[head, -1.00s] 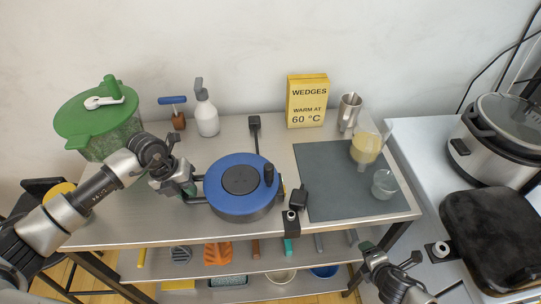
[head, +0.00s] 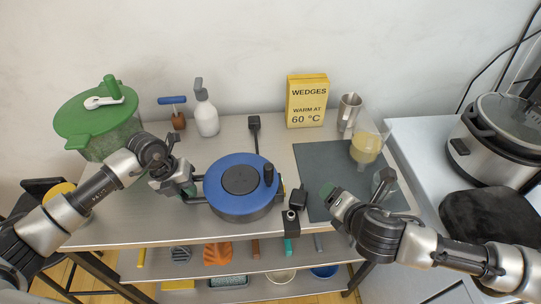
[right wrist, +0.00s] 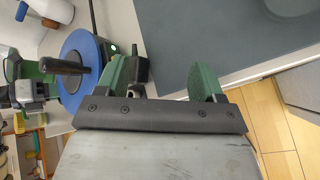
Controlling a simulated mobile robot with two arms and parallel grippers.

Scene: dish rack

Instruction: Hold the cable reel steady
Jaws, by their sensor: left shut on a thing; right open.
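The cable reel (head: 228,170) stands on the metal table, with a blue disc, a dark hub and an upright black crank knob; it also shows at the left of the right wrist view (right wrist: 94,60). My left gripper (head: 190,189) is shut on the dark frame at the reel's left side. It also shows in the right wrist view (right wrist: 32,88). My right gripper (head: 336,198) is open and empty, right of the reel and apart from it, over the grey mat's front left part. Its two green fingers show in the right wrist view (right wrist: 161,82).
Black blocks (head: 298,198) sit between the reel and my right gripper. A black plug (head: 254,123) lies behind the reel on its cable. The grey mat (head: 320,160) holds a jug (head: 366,148) and a glass partly hidden by my right arm. A spray bottle (head: 206,116) stands at the back.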

